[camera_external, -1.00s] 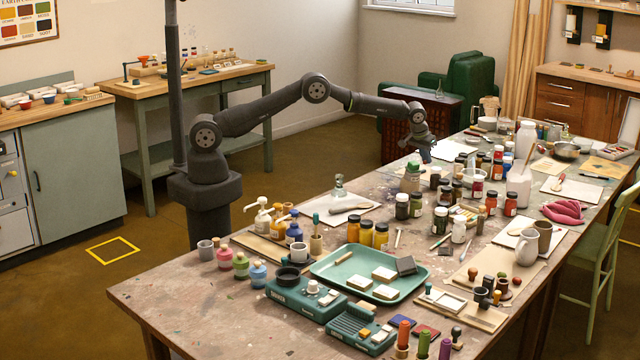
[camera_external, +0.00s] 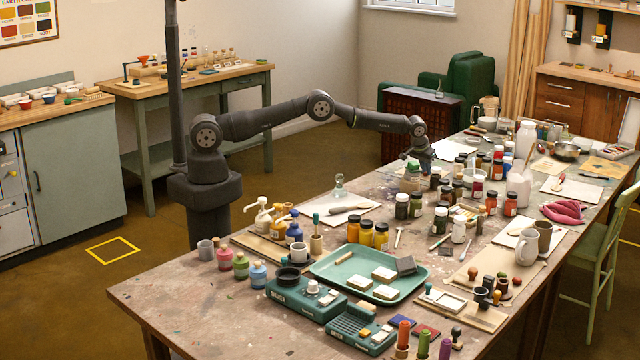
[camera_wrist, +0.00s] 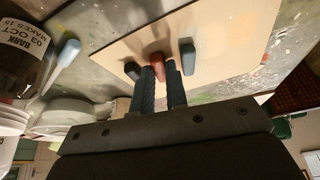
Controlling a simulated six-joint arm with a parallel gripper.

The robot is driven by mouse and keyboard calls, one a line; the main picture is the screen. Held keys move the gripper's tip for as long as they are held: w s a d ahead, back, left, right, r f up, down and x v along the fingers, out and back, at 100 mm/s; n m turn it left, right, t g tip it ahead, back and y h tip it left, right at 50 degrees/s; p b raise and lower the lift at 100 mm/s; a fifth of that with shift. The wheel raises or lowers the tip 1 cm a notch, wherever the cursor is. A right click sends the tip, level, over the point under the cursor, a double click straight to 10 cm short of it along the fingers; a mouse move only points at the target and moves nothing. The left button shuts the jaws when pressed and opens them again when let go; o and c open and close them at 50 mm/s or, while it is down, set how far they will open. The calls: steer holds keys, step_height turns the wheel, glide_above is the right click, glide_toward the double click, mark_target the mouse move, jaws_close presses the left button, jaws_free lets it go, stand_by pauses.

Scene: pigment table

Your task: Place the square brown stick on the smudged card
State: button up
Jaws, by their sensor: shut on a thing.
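A reddish-brown stick (camera_wrist: 157,61) sits between the two dark ribbed fingers of my gripper (camera_wrist: 161,75) in the wrist view. The gripper is shut on it. The stick's far end shows against a large pale beige card (camera_wrist: 118,50) with faint smudges. Whether the stick touches the card, I cannot tell. In the external view, my gripper (camera_external: 427,164) is low over the far left side of the table; the stick is too small to make out there.
A jar with a white "BARK" label (camera_wrist: 25,38) is at the left of the wrist view, near a blue-tipped tool (camera_wrist: 68,53) and pale stacked dishes (camera_wrist: 72,110). Several dark jars (camera_external: 447,193) stand close to my gripper in the external view.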

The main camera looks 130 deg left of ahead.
steer(key=shift+f, duration=0.15)
steer(key=o, duration=0.6)
steer(key=shift+o, duration=0.2)
steer(key=v, duration=1.2)
steer(key=shift+r, duration=0.25)
steer(key=shift+a+f, duration=0.1)
steer(key=x, duration=1.2)
steer(key=shift+f, duration=0.15)
